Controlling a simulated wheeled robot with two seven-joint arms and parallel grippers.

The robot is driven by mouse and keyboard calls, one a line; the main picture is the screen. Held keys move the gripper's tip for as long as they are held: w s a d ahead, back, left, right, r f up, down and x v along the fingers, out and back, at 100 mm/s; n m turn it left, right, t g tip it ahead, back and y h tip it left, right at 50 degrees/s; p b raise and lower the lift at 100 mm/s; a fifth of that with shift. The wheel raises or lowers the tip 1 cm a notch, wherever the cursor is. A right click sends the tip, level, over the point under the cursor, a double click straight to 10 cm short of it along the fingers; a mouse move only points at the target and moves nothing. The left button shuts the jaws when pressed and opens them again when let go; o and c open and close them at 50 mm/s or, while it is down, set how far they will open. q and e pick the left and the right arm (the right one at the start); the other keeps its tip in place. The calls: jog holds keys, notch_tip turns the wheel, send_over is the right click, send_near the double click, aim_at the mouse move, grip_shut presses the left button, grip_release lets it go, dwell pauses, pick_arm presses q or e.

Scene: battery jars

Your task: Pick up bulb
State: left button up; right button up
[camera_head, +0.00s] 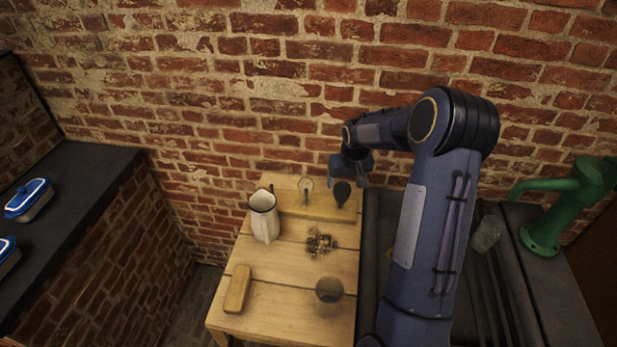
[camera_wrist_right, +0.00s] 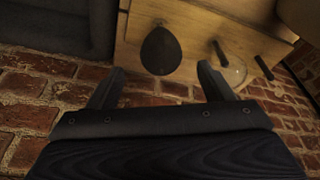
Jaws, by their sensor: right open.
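A dark, rounded bulb-shaped thing (camera_head: 342,193) stands at the right end of a wooden board (camera_head: 290,208) at the back of the table. A clear bulb (camera_head: 306,185) stands to its left. In the right wrist view the dark bulb (camera_wrist_right: 160,50) appears just beyond the gap between my fingers, and the clear bulb (camera_wrist_right: 232,68) lies right of the right finger. My right gripper (camera_head: 350,176) is open and empty, close to the dark bulb, at the brick wall side. Whether it touches the bulb cannot be told. My left gripper is not in view.
The wooden table (camera_head: 285,300) also holds a white pitcher (camera_head: 264,218), a pile of small brass-coloured pieces (camera_head: 320,242), a wooden block (camera_head: 237,289) and a glass jar (camera_head: 329,290). A green pump (camera_head: 550,215) stands right. The brick wall (camera_head: 220,100) is close behind.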

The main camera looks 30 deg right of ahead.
aim_at(343, 189)
jog(key=x, duration=0.2)
jog(key=shift+f+b, duration=0.35)
jog(key=shift+f, duration=0.1)
jog(key=b+x, duration=0.1)
jog(key=x, duration=0.3)
jog(key=shift+a+f+b, duration=0.1)
jog(key=shift+f+b, duration=0.1)
jog(key=shift+b, duration=0.2)
jog(key=shift+w+f, duration=0.15)
jog(key=shift+f, duration=0.15)
jog(key=shift+r, duration=0.1)
jog(key=shift+c, duration=0.4)
jog(key=c, duration=1.1)
